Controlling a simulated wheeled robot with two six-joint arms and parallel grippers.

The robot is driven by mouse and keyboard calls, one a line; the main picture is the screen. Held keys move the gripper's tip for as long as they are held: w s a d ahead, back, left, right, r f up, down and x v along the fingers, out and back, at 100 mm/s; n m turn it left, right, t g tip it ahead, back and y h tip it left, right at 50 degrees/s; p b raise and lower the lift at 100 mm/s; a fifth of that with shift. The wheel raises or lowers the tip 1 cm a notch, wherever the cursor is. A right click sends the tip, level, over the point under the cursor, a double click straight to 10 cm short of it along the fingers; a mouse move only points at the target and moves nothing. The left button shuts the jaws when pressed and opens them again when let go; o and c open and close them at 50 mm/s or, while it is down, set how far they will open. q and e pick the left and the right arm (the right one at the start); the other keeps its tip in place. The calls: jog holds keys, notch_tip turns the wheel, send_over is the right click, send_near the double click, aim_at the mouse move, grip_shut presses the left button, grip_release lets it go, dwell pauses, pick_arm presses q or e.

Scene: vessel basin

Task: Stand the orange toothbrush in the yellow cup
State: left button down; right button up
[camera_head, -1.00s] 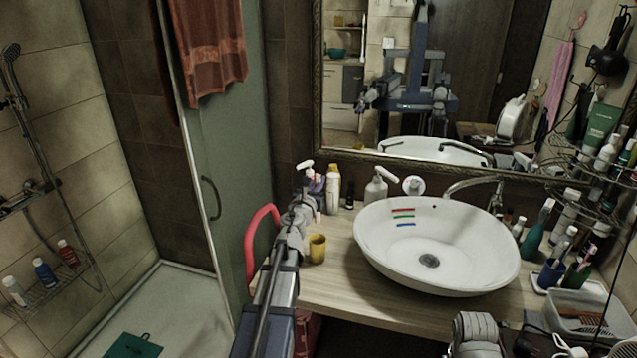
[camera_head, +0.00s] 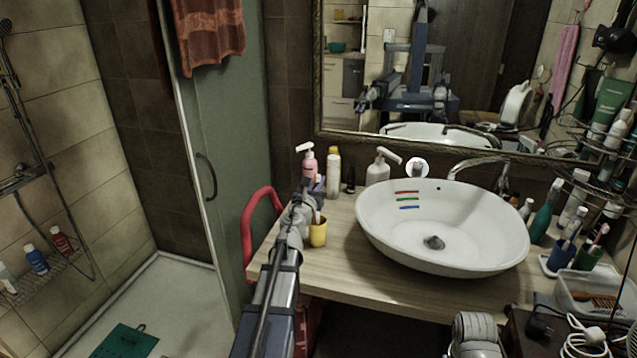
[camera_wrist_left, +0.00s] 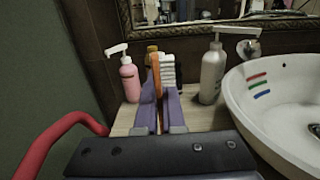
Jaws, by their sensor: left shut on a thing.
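My left gripper (camera_head: 312,190) is over the left end of the counter. In the left wrist view its purple fingers (camera_wrist_left: 158,108) are shut on the orange toothbrush (camera_wrist_left: 156,78), whose orange part stands up between them. The yellow cup (camera_head: 318,234) stands upright on the counter, just below and beside the gripper in the head view, partly covered by my arm. I cannot tell whether the brush's lower end is inside the cup. The cup cannot be made out in the left wrist view. My right gripper does not show.
A pink pump bottle (camera_head: 308,162), a white bottle (camera_head: 333,172) and a pale pump bottle (camera_head: 378,168) stand behind the cup. The white basin (camera_head: 450,262) is to its right. A red rail (camera_head: 248,225) curves at the counter's left end. Bare counter (camera_head: 345,262) lies before the cup.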

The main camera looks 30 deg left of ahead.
pick_arm(q)
jog(key=shift+f+b, duration=1.5)
jog(key=shift+f, duration=0.3)
jog(key=c, duration=0.9)
grip_release()
jog(key=shift+c, duration=0.2)
jog(key=v, duration=0.7)
jog(key=shift+s, duration=0.4)
jog(key=shift+d, duration=0.1)
